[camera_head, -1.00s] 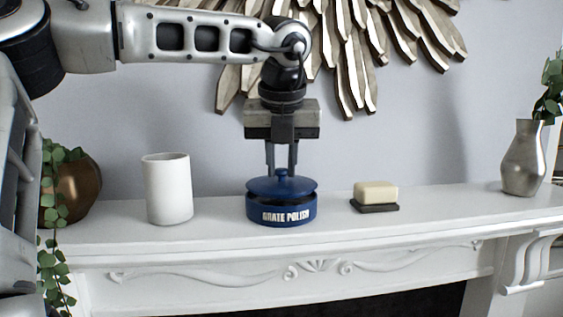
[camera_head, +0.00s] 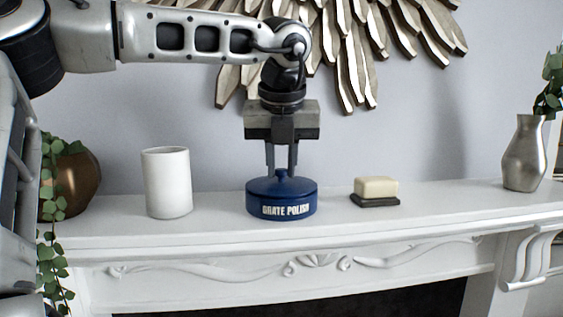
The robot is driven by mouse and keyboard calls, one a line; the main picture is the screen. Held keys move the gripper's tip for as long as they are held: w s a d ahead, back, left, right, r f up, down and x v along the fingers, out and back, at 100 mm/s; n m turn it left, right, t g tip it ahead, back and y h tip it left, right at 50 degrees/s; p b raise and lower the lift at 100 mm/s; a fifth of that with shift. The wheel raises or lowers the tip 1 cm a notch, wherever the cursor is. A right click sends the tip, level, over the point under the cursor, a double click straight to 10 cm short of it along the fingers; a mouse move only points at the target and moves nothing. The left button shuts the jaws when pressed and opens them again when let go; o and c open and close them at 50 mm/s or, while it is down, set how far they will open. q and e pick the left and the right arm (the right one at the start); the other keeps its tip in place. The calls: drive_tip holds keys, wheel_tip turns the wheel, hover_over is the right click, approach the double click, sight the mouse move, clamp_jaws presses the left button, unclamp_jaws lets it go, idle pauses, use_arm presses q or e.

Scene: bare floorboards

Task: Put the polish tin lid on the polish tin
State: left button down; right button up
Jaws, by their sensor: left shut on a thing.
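The blue polish tin (camera_head: 281,209), lettered "GRATE POLISH", stands upright on the white mantelpiece. The blue polish tin lid (camera_head: 262,185) lies level on top of the tin, with no gap showing between them. My left gripper (camera_head: 282,173) points straight down and is shut on the lid's knob, its fingers on either side of it. My right gripper is not in view.
A white cup (camera_head: 167,183) stands left of the tin, and a cream soap bar (camera_head: 376,187) on a dark dish (camera_head: 374,201) sits to the right. A silver vase (camera_head: 524,155) and a brown pot (camera_head: 78,182) with trailing leaves stand at the ends of the mantelpiece (camera_head: 440,205).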

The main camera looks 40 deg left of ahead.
use_arm(q)
drive_tip(key=shift+f, duration=0.25)
drive_tip(key=c, duration=1.2)
unclamp_jaws()
drive_tip(key=shift+r+p, duration=0.85)
drive_tip(key=shift+r, duration=0.4)
wheel_tip(320, 180, up, 3)
drive_tip(key=shift+f+p, duration=0.2)
drive_tip(key=shift+p, duration=0.85)
drive_tip(key=shift+r, duration=1)
